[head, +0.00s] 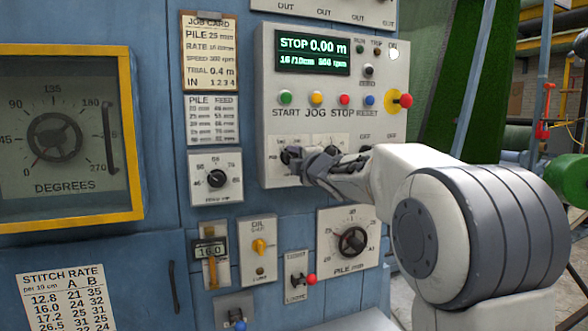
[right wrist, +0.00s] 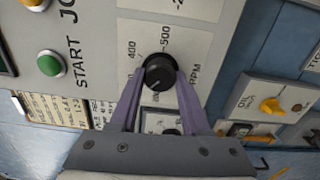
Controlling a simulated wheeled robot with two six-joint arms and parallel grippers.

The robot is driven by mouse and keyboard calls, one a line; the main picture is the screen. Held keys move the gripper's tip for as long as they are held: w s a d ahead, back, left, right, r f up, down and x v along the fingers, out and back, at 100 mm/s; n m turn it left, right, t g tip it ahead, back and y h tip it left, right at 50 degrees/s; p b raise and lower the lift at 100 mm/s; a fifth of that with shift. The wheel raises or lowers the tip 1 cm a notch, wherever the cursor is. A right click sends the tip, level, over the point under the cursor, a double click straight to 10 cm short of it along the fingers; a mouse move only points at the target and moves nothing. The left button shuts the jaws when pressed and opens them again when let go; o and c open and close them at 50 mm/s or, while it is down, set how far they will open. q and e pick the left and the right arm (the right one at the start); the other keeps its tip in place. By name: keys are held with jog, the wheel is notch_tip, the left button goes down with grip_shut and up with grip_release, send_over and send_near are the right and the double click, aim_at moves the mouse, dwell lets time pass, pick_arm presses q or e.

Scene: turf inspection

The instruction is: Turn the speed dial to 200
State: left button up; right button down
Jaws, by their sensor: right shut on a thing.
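The speed dial (right wrist: 159,70) is a black round knob on a pale plate marked 400, 500 and RPM in the right wrist view. My right gripper (right wrist: 160,78) is shut on it, one finger on each side. A faint pale mark shows on the knob's near side; its exact setting cannot be told. In the head view my right gripper (head: 302,163) reaches the lower left of the control panel (head: 385,105) and covers much of the dial's plate. The green display (head: 312,50) reads STOP 0.00 m, with a small rpm figure hard to read. My left gripper is out of view.
START, JOG, STOP and RESET buttons (head: 344,99) sit above the gripper, and a red mushroom button (head: 406,100) at right. Another black dial (head: 215,178) is left of the gripper.

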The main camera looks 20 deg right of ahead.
jog(key=shift+a+f+n+b, duration=0.1)
jog(key=shift+n+b, duration=0.8)
jog(key=shift+n, duration=1.2)
jog(key=shift+f+n+b, duration=0.1)
jog(key=shift+n+b, duration=0.75)
jog(key=shift+n, duration=1.25)
jog(key=shift+c, duration=1.8)
grip_release()
jog(key=shift+r, duration=0.1)
